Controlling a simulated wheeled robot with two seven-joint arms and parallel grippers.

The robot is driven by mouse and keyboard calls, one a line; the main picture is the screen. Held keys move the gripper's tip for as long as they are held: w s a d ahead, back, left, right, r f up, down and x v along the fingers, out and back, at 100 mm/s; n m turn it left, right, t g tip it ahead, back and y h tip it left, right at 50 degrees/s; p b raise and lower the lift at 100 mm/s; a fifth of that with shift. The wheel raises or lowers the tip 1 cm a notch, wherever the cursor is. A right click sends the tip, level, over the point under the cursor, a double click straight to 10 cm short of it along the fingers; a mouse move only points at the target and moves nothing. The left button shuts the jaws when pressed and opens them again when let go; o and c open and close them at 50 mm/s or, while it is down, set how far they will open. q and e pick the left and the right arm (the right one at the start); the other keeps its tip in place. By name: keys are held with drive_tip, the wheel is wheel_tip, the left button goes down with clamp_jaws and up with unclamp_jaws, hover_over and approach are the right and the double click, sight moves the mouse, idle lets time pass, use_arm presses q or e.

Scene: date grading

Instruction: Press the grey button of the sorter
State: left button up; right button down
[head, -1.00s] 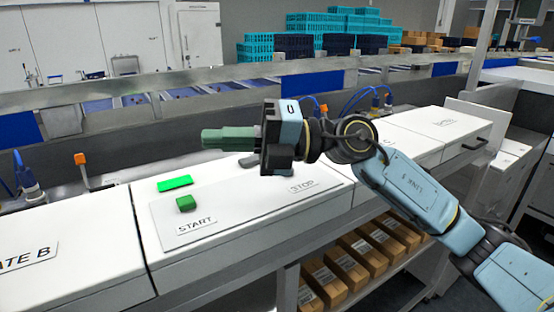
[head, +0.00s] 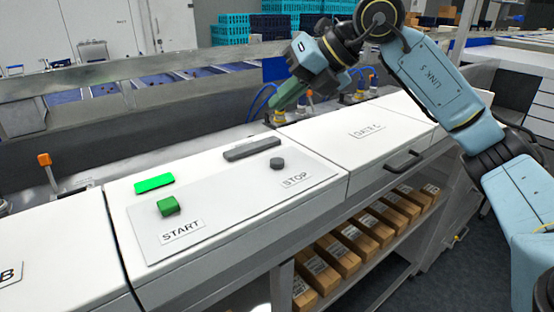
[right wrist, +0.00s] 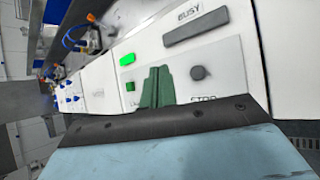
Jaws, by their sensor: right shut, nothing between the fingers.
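The grey button (head: 277,163) is a small round knob on the sorter's light panel (head: 225,195), just above the STOP label (head: 296,180). It also shows in the right wrist view (right wrist: 199,73), to the right of the fingers. My right gripper (head: 276,119) is shut and empty, with green fingers pointing down and left. It is raised behind the panel's back edge in the head view, apart from the button. Its closed fingers also show in the right wrist view (right wrist: 157,85). My left gripper is not in view.
A green button (head: 168,206) stands above the START label. Behind it is a lit green indicator (head: 154,184), and a dark grey bar (head: 251,149) lies behind the grey button. The GATE C cover (head: 370,130) is to the right. Cartons (head: 340,255) line the shelf below.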

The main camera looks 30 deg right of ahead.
drive_tip(key=b, duration=0.7)
hover_over(283, 161)
wheel_tip(283, 161, down, 8)
drive_tip(key=shift+r, duration=0.1)
drive_tip(key=shift+f, duration=0.5)
idle(1.1)
drive_tip(key=shift+f+b, duration=0.4)
drive_tip(key=shift+b, duration=0.1)
drive_tip(key=shift+f+b, duration=0.35)
drive_tip(key=shift+f, duration=0.15)
idle(0.4)
drive_tip(key=shift+r, duration=0.1)
drive_tip(key=shift+r+p, duration=0.8)
drive_tip(key=shift+p, duration=0.05)
